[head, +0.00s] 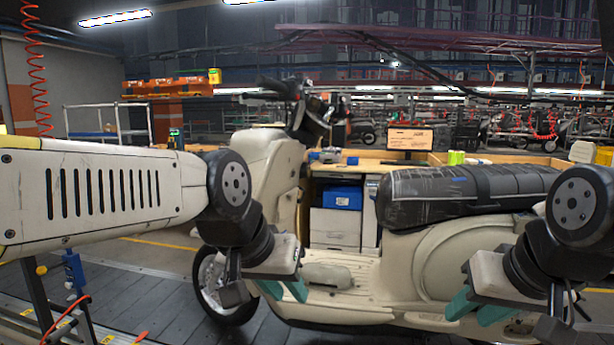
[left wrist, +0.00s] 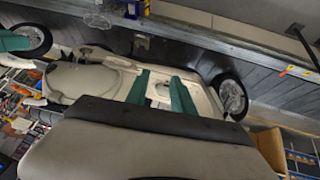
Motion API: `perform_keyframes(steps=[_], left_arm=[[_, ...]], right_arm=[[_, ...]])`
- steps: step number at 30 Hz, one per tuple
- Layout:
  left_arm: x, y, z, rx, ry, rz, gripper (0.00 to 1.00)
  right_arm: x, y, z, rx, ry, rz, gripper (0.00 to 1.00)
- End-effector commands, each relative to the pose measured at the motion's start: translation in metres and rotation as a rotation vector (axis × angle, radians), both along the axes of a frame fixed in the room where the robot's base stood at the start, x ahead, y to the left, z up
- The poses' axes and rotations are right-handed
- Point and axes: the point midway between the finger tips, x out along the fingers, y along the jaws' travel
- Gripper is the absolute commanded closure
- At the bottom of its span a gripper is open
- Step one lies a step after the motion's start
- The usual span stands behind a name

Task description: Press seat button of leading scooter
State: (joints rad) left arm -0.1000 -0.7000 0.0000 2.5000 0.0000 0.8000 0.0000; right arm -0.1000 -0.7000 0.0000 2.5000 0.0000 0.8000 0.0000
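A cream scooter (head: 440,268) stands side-on in front of me in the head view, its front wheel and handlebars to the left. Its long black seat (head: 470,196) looks wrapped in shiny film. I cannot make out a seat button. My left gripper (head: 284,290) hangs by the scooter's footboard, teal fingers apart and empty. The left wrist view shows its fingers (left wrist: 160,92) apart, with the scooter body beyond. My right gripper (head: 478,309) is in front of the rear body below the seat, its teal fingers apart with nothing seen between them.
A workbench with a monitor (head: 409,138), a blue box (head: 342,198) and drawers stands behind the scooter. More scooters (head: 520,130) are far back on the right. The dark slatted floor (head: 150,285) is open at left, near a blue tool on a stand (head: 74,270).

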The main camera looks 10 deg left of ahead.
Motion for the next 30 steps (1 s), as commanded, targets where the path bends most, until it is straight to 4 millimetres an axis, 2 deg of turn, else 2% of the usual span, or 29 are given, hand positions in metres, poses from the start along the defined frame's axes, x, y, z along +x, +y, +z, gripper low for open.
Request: perform_keyframes(steps=[1, 3, 4, 30], left_arm=[[0.0, 0.0, 0.0, 0.0, 0.0, 0.0, 0.83], [0.0, 0.0, 0.0, 0.0, 0.0, 0.0, 0.97], [0.0, 0.0, 0.0, 0.0, 0.0, 0.0, 1.0], [0.0, 0.0, 0.0, 0.0, 0.0, 0.0, 1.0]], right_arm=[[0.0, 0.0, 0.0, 0.0, 0.0, 0.0, 0.64], [0.0, 0.0, 0.0, 0.0, 0.0, 0.0, 0.64], [0.0, 0.0, 0.0, 0.0, 0.0, 0.0, 0.64], [0.0, 0.0, 0.0, 0.0, 0.0, 0.0, 0.64]])
